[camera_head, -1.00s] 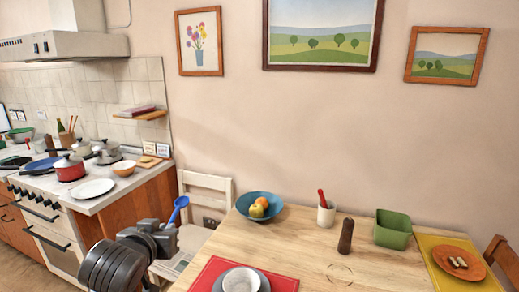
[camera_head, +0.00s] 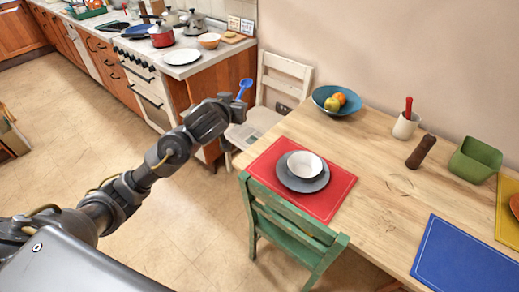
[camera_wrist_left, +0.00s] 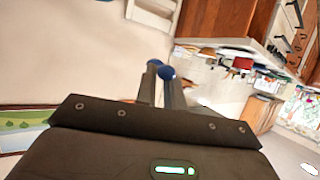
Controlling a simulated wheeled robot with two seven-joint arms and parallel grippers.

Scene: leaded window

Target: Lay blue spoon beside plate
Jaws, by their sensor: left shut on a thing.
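My left gripper (camera_head: 236,105) is shut on the blue spoon (camera_head: 244,86) and holds it up, bowl end upward, to the left of the table. In the left wrist view the left gripper (camera_wrist_left: 162,88) shows the spoon's blue end (camera_wrist_left: 167,72) at its fingertips; most of the handle is hidden. The grey plate (camera_head: 299,187) lies on a red placemat (camera_head: 330,205) on the wooden table, with a white bowl (camera_head: 305,164) on it. The spoon is apart from the plate, up and to its left. My right gripper is out of view.
A green chair (camera_head: 290,225) stands at the table's near edge, a white chair (camera_head: 285,75) at its far left. A blue fruit bowl (camera_head: 322,97), utensil cup (camera_head: 405,126), brown mill (camera_head: 421,152), green tub (camera_head: 474,160) and blue placemat (camera_head: 465,260) are on the table. The table's middle is mostly clear.

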